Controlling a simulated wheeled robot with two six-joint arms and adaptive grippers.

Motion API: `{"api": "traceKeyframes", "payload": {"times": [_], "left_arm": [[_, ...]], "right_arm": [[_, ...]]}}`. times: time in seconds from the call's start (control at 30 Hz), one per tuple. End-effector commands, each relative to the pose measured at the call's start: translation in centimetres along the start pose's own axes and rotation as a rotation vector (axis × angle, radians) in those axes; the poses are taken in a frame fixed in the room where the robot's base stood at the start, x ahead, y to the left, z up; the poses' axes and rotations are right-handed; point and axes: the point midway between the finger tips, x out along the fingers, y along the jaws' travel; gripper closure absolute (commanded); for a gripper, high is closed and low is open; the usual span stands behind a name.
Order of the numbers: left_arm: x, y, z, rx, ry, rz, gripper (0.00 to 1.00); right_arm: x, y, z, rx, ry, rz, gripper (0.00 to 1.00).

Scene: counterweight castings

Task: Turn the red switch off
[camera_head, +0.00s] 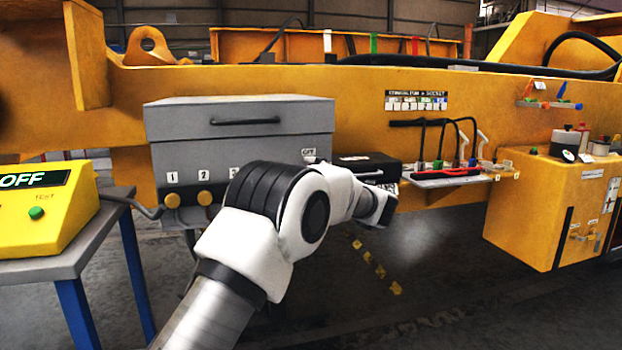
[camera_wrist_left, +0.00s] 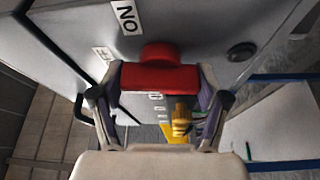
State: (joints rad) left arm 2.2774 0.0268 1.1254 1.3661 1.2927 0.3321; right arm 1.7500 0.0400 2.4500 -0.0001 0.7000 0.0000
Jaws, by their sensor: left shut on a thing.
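The red switch (camera_wrist_left: 160,78) shows in the left wrist view as a red bar with a round hub, on a grey face. In the head view my left arm covers the switch, and the fingers cannot be made out there. My right gripper is in neither view.
Yellow knobs (camera_head: 205,198) sit low on the grey box, and one yellow knob (camera_wrist_left: 181,116) is close to my right-hand finger in the wrist view. A yellow box marked OFF (camera_head: 45,210) stands on a table at left. A tool shelf (camera_head: 445,182) is to the right.

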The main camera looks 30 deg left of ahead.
Motion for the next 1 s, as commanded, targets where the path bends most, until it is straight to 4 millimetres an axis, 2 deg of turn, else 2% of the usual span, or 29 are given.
{"api": "traceKeyframes", "payload": {"times": [0.3,0.8,0.83,0.9,1.0], "left_arm": [[0.01,0.03,0.00,-0.117,0.000,-0.047,0.60],[0.02,-0.04,0.00,-0.138,0.000,-0.057,0.60],[0.02,-0.04,0.00,-0.138,0.000,-0.057,0.22],[0.02,-0.05,0.00,-0.137,0.000,-0.057,0.00],[0.02,-0.05,0.00,-0.137,0.000,-0.057,0.00]], "right_arm": [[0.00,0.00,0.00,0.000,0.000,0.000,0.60],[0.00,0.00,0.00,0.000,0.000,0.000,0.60],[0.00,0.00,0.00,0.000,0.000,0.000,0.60],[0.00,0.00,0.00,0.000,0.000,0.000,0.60],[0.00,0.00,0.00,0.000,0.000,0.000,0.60]]}}
